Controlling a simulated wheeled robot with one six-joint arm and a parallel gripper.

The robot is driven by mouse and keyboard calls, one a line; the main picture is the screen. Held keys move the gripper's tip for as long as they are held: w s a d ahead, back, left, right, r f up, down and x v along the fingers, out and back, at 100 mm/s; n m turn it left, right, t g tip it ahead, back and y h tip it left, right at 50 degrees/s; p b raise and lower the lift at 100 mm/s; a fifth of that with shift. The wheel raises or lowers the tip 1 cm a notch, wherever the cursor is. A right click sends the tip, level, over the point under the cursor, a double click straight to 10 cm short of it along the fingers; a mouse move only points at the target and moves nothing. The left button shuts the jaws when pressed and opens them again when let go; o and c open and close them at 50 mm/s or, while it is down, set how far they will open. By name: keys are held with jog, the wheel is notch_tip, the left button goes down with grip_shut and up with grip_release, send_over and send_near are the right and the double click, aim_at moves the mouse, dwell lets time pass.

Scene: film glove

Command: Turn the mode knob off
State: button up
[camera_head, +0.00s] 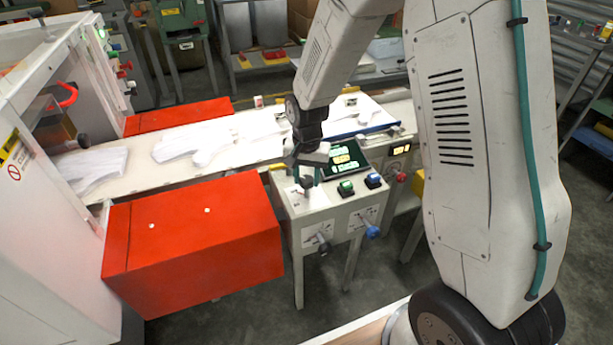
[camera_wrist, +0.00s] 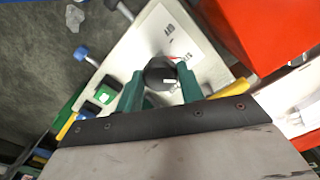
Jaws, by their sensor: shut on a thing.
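The mode knob (camera_wrist: 158,70) is a round black knob with a white pointer mark, on the white top plate of a small control stand. In the head view the dark knob (camera_head: 307,183) shows at the left of the panel (camera_head: 318,199), just under my gripper (camera_head: 308,171). In the wrist view the two green fingers of my gripper (camera_wrist: 160,84) stand on either side of the knob and are shut on it.
A green button (camera_head: 346,187), a blue button (camera_head: 373,181) and a screen (camera_head: 345,158) are close right of the knob. A black handle (camera_head: 322,247) and a blue handle (camera_head: 372,231) stick out in front. A red box (camera_head: 195,240) stands left; white gloves (camera_head: 190,141) lie on the belt behind.

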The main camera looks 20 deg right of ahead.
aim_at(307, 179)
jog(key=shift+n, duration=0.3)
jog(key=n, duration=0.5)
jog(key=shift+n, duration=0.3)
jog(key=n, duration=0.5)
jog(key=shift+d, duration=0.1)
jog(key=shift+n, duration=0.4)
jog(key=o, duration=1)
notch_tip(307, 179, up, 8)
jog(key=shift+f, duration=0.1)
